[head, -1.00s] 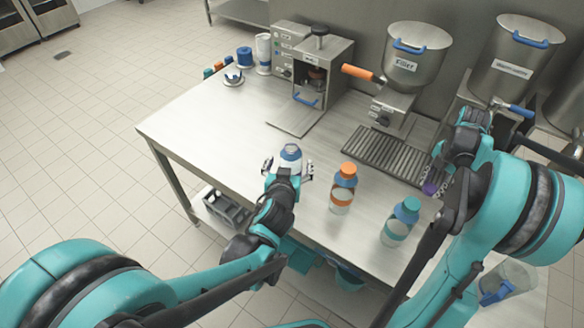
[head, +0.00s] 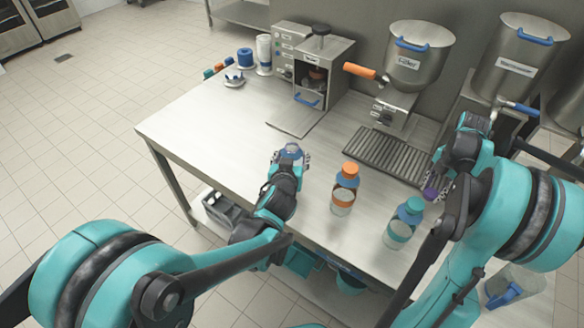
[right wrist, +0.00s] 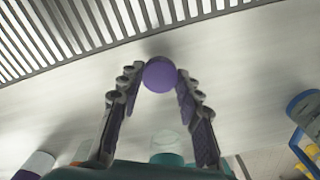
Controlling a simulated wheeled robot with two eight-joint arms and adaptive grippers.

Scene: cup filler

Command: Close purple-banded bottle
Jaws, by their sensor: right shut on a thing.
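The purple-banded bottle (head: 291,150) stands upright and uncapped on the table near its front edge. My left gripper (head: 290,160) has its fingers on both sides of it, close to its walls; whether they press on it cannot be told. The bottle's lower part is hidden by the gripper. My right gripper (head: 435,188) is shut on a purple cap (right wrist: 160,75), held between its fingertips in front of the grated tray; the cap also shows in the head view (head: 431,193).
An orange-capped bottle (head: 344,190) and a teal-capped bottle (head: 403,223) stand on the table between my grippers. A grated drip tray (head: 385,155) lies under the filler (head: 415,60). A capping machine (head: 318,75) stands at the back.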

